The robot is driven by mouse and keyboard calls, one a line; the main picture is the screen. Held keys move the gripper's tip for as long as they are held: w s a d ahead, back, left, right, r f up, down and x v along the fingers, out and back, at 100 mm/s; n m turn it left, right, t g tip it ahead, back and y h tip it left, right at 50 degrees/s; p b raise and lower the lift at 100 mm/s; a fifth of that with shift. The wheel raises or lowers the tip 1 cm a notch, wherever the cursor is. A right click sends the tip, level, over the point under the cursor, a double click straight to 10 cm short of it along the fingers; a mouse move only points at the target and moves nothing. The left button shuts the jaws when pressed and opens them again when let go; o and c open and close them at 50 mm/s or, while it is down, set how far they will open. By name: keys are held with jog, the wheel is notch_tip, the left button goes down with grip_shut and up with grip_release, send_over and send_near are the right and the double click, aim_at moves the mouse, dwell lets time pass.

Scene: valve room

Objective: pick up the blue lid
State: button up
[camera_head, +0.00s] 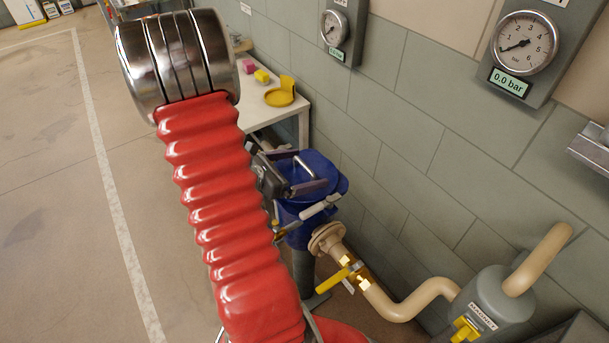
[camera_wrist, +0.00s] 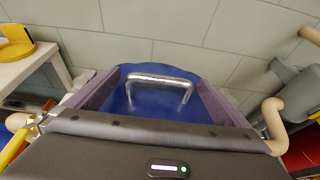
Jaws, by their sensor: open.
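The blue lid (camera_head: 325,172) sits on top of a blue vessel (camera_head: 298,235) by the wall. It also shows in the wrist view (camera_wrist: 150,106), with an arched metal handle (camera_wrist: 158,78) standing up from it. My gripper (camera_wrist: 158,82) is over the lid, its two purple-grey fingers apart at the left and right of the handle. The handle lies between them, with a gap showing on each side. In the head view my gripper (camera_head: 303,170) is partly hidden behind my red arm sleeve. I cannot tell whether the fingertips touch the lid.
A white table (camera_head: 262,112) behind the lid holds a yellow dish (camera_head: 281,94) and small blocks. A yellow-handled valve (camera_head: 340,278) and beige pipe (camera_head: 405,303) run right to a grey tank (camera_head: 490,297). Gauges hang on the tiled wall. The floor at left is open.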

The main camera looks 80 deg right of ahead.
aim_at(304, 164)
jog(key=shift+s+d+f, duration=0.1)
jog(key=shift+s+d, duration=0.05)
jog(key=shift+c, duration=0.5)
jog(key=c, duration=1.9)
jog(key=shift+r, duration=0.2)
jog(key=shift+r, duration=4.9)
